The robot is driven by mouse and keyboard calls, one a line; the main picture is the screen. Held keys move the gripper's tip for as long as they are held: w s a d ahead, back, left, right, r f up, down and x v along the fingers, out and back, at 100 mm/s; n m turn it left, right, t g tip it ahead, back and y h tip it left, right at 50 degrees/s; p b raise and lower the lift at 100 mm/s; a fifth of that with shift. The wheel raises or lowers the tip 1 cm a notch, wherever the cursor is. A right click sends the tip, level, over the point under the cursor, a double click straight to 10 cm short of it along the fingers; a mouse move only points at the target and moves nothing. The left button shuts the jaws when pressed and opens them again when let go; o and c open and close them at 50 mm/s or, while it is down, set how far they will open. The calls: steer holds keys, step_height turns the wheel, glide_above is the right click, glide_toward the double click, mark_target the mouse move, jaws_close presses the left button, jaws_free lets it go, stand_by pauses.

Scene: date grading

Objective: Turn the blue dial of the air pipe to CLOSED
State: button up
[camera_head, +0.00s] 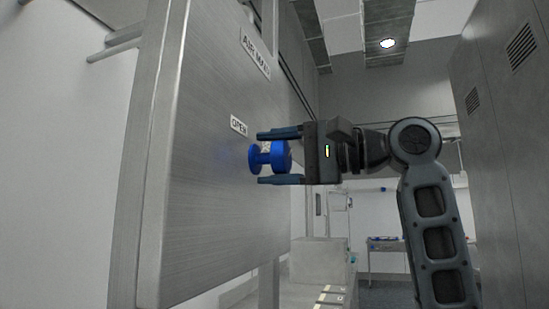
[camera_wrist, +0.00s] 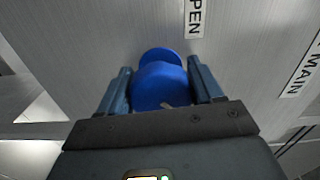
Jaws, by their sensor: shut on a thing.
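The blue dial (camera_head: 281,157) sticks out from a brushed metal panel (camera_head: 205,190). An "OPEN" label (camera_head: 239,126) is on the panel just above the dial, and an "AIR MAIN" label (camera_head: 255,52) is higher up. My gripper (camera_head: 279,157) has one finger above the dial and one below, and it is shut on the dial. In the wrist view the dial (camera_wrist: 160,83) sits between the two fingers (camera_wrist: 162,88), near the "OPEN" label (camera_wrist: 195,18). No "CLOSED" label can be seen. The dial's pointing direction cannot be told.
Tall grey cabinets (camera_head: 500,100) stand at the right. A pale box (camera_head: 318,262) and a table (camera_head: 390,243) with small objects are in the background below. A metal pipe (camera_head: 115,48) runs behind the panel at upper left.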

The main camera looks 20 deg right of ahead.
mark_target(287, 157)
stand_by(0.3)
steer(key=o, duration=1)
steer(key=shift+c, duration=0.2)
steer(key=shift+d, duration=0.1)
steer(key=b+v, duration=0.2)
steer(key=v, duration=0.5)
steer(key=shift+s+d, duration=0.25)
